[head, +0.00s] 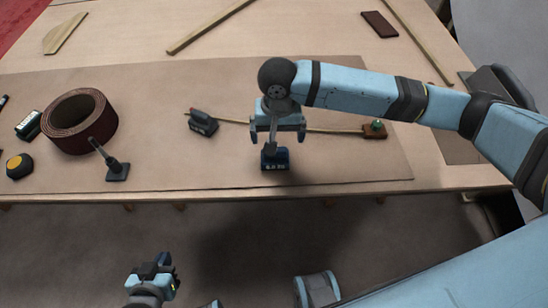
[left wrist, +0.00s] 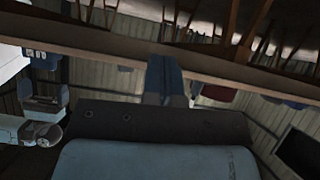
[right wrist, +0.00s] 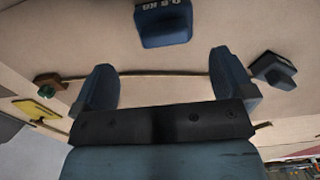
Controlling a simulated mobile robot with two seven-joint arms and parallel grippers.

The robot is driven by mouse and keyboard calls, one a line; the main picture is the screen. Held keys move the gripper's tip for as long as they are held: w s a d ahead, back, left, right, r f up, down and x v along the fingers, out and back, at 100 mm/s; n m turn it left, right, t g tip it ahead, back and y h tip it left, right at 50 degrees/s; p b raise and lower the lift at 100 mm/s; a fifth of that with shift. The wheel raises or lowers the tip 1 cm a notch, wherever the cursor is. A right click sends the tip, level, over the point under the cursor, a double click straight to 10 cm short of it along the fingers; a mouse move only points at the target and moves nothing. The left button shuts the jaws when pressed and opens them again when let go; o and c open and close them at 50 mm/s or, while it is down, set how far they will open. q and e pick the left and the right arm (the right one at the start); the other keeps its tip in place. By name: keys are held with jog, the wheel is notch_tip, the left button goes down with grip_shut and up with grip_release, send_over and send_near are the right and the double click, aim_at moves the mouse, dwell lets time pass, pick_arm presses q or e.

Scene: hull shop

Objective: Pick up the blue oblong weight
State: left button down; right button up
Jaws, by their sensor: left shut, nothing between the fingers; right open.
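A darker weight (head: 203,123) lies left of my right gripper, and a tall-handled one (head: 117,171) stands farther left. A brown roll (head: 80,121), a tape measure (head: 19,166) and a green-white box (head: 29,124) are at left. A thin strip (head: 335,130) runs behind the blue weight to a brown block (head: 375,131).

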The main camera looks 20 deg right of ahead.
aim_at(281, 160)
notch_tip(281, 160, down, 4)
jog(key=f, duration=0.1)
jog(key=f+b, duration=0.1)
jog(key=f, duration=0.1)
jog(key=f+b, duration=0.1)
jog(key=f, duration=0.1)
jog(key=shift+a+f, duration=0.15)
jog(key=shift+a, duration=0.15)
jog(key=shift+f, duration=0.15)
pick_arm(q)
jog(key=shift+f, duration=0.35)
pick_arm(e)
jog(key=c, duration=1.4)
pick_arm(q)
jog(key=shift+f, duration=0.1)
